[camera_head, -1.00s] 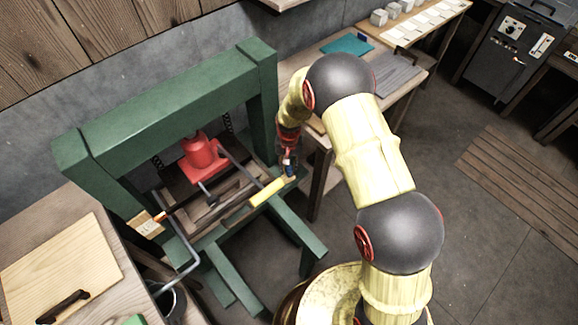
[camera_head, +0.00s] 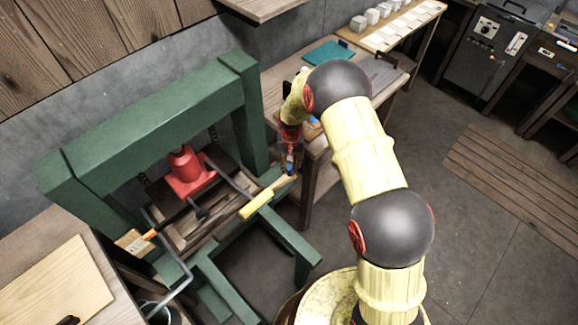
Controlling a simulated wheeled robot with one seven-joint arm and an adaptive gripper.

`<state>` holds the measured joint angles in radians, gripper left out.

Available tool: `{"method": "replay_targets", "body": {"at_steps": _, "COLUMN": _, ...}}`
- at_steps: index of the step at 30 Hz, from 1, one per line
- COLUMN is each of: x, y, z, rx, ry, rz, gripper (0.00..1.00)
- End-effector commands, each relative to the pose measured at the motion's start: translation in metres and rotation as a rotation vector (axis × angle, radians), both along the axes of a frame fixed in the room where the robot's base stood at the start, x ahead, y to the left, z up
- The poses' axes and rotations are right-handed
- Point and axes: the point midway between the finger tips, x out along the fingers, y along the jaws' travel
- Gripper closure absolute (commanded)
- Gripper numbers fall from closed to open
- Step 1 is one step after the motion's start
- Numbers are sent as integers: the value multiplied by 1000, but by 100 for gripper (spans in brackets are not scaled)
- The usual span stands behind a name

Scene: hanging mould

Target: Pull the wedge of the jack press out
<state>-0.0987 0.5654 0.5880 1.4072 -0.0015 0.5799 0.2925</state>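The green press frame (camera_head: 150,125) stands at left, with a red jack (camera_head: 188,170) on its bed. A yellow-gripped bar (camera_head: 257,204) sticks out at the front of the press. A small pale wooden piece (camera_head: 284,183), perhaps the wedge, shows at the right end of the bed. My gripper (camera_head: 290,168) points down right beside this piece. The fingers are small and partly dark, so I cannot tell whether they touch or hold it. Another pale piece (camera_head: 131,243) with an orange end lies at the left end of the bed.
A wooden table (camera_head: 60,290) is close at lower left, with a bent grey rod (camera_head: 183,275) beside it. A workbench (camera_head: 320,150) stands behind my arm, close to the gripper. Open floor (camera_head: 480,270) lies at right.

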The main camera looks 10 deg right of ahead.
Motion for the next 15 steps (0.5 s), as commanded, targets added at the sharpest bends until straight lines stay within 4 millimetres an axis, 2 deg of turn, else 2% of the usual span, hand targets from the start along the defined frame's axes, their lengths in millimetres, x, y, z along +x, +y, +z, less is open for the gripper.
{"method": "replay_targets", "body": {"at_steps": 7, "x": 0, "y": 0, "z": 0, "rx": 0, "ry": 0, "rz": 0, "gripper": 57}}
{"method": "replay_targets", "body": {"at_steps": 15, "x": 0, "y": 1, "z": 1, "rx": 1, "ry": 0, "rz": 0, "gripper": 57}}
